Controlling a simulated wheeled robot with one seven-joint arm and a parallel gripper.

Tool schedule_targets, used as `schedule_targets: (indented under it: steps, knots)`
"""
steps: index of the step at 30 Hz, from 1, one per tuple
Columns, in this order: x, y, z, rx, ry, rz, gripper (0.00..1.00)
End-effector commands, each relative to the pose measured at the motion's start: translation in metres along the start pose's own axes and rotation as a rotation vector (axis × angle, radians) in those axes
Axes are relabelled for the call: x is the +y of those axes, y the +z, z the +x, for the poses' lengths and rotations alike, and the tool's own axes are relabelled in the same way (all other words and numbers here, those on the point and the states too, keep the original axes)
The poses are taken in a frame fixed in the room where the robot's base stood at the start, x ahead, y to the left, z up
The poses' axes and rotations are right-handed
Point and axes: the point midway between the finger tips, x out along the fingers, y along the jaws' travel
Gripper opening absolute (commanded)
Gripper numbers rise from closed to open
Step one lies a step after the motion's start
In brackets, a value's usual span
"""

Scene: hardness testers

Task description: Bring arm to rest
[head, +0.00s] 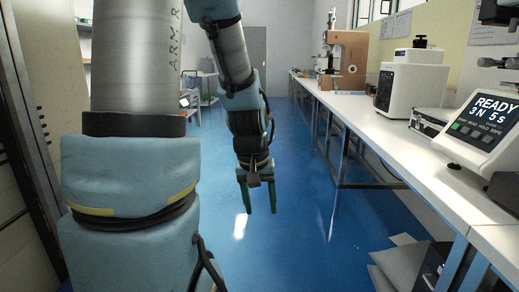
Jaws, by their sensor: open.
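My arm reaches down in front of the camera, with a large grey and light-blue section close on the left and a thinner section beyond it. My gripper (260,198) hangs at the end, pointing down over the blue floor (290,240). Its two dark green fingers are apart, with nothing between them. It is left of the long white bench and touches nothing that I can see.
The white bench (435,155) runs along the right. It holds a display unit reading READY (485,125), a white machine (408,85) and a brown machine (345,62). Grey panels (410,265) lie low at right. A door (254,50) stands far back; the middle aisle is clear.

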Motion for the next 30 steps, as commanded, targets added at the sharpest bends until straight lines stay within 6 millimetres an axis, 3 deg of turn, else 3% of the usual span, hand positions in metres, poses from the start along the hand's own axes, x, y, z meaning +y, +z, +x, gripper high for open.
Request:
schedule_targets:
  steps: [1, 6, 24, 30]
  knots:
    - [-0.019, 0.011, -0.005, -0.003, -0.028, 0.006, 0.61]
    - [-0.070, 0.051, -0.019, -0.030, -0.099, 0.026, 0.61]
    - [-0.050, 0.021, -0.163, -0.029, -0.093, 0.026, 0.61]
    - [-0.048, 0.018, -0.180, -0.029, -0.093, 0.026, 0.61]
